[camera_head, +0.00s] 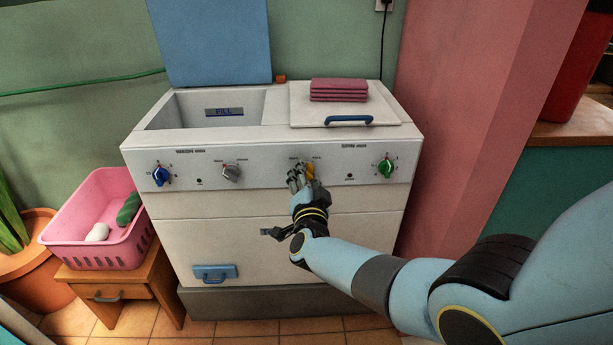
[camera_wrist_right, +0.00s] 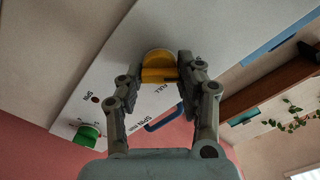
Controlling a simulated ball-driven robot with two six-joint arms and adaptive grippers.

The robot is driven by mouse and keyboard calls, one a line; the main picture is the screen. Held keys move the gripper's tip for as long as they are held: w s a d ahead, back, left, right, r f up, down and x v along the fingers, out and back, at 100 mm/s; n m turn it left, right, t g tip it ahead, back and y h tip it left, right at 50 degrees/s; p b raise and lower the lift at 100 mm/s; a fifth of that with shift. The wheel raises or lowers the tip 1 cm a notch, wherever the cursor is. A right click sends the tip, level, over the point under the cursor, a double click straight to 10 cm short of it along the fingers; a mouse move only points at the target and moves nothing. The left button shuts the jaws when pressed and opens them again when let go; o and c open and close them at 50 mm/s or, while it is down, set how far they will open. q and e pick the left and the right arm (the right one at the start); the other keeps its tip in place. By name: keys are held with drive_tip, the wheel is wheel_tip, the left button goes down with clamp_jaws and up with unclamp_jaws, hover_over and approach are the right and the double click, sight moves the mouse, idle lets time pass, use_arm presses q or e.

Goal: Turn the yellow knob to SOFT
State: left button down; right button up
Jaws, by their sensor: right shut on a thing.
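The yellow knob (camera_head: 311,172) is on the white front panel of the washing machine, right of the grey knob. My right gripper (camera_head: 300,178) reaches it from the front and partly covers it. In the right wrist view the yellow knob (camera_wrist_right: 158,58) sits between the two fingers of my right gripper (camera_wrist_right: 160,78), which are shut on its sides. The word FULL shows beside the knob there. I cannot read a SOFT label, and the knob's setting is unclear. My left gripper is not in view.
A blue knob (camera_head: 161,176), a grey knob (camera_head: 231,172) and a green knob (camera_head: 385,166) share the panel. Folded pink cloths (camera_head: 339,89) lie on the lid. A pink basket (camera_head: 100,222) stands on a wooden stool at left. A pink wall (camera_head: 470,110) rises at right.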

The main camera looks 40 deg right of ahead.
drive_tip(key=shift+f, duration=0.15)
drive_tip(key=o, duration=1.2)
drive_tip(key=shift+c, duration=0.2)
drive_tip(key=shift+s+a, duration=0.1)
drive_tip(key=v, duration=1.2)
